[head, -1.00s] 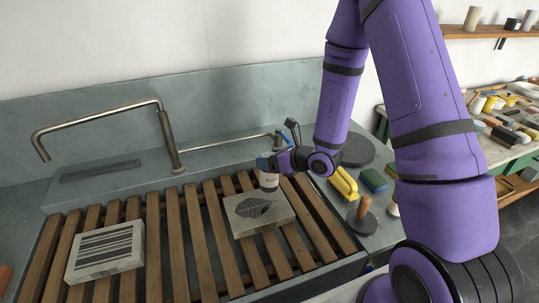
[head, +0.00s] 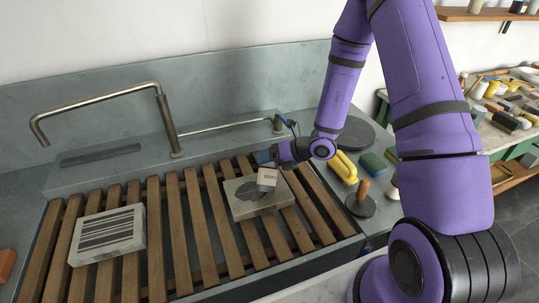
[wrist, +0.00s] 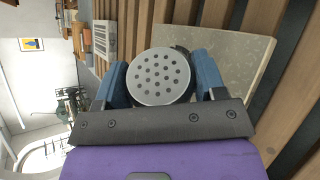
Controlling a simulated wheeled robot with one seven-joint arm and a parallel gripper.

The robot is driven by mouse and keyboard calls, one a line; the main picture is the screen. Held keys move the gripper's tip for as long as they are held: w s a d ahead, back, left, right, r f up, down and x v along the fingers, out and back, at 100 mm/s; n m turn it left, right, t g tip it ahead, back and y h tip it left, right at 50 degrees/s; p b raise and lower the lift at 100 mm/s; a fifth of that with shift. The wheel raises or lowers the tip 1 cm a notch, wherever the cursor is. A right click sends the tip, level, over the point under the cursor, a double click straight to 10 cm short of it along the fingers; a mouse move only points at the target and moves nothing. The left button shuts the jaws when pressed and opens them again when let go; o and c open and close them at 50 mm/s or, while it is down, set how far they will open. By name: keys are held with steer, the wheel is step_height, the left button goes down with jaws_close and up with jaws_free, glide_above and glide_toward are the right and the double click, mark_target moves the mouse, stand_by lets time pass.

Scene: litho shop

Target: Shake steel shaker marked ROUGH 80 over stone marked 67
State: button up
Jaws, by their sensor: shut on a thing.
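My gripper (head: 268,167) is shut on a small pale shaker (head: 267,179) with a label too small to read. In the wrist view the shaker's round perforated lid (wrist: 158,77) faces the camera between the blue fingers (wrist: 160,82). The shaker is held tilted above a grey stone slab (head: 243,209) with a dark leaf picture. That slab also shows in the wrist view (wrist: 238,58). A second slab (head: 108,235) with dark stripes lies apart at the left. I cannot read a number on either slab.
The slabs lie on a wooden slatted rack (head: 180,240) over a sink. A bent metal tap (head: 166,125) stands behind. Bare slats separate the slabs.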

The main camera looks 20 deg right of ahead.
steer(key=shift+f, duration=0.3)
steer(key=f+m+g+y, duration=0.1)
steer(key=f+m+g, duration=0.1)
steer(key=m+g, duration=0.1)
steer(key=shift+s+y, duration=0.1)
steer(key=shift+y, duration=0.3)
step_height(320, 180, down, 2)
steer(key=m+g+y, duration=0.2)
steer(key=m, duration=0.1)
steer(key=shift+a+m+y, duration=0.1)
steer(key=shift+m+y, duration=0.3)
steer(key=shift+a+r, duration=0.1)
steer(key=shift+a, duration=0.5)
steer(key=shift+s+a, duration=0.15)
steer(key=shift+a, duration=4.7)
steer(key=shift+s, duration=2.75)
steer(key=shift+d, duration=5.45)
steer(key=shift+r, duration=0.1)
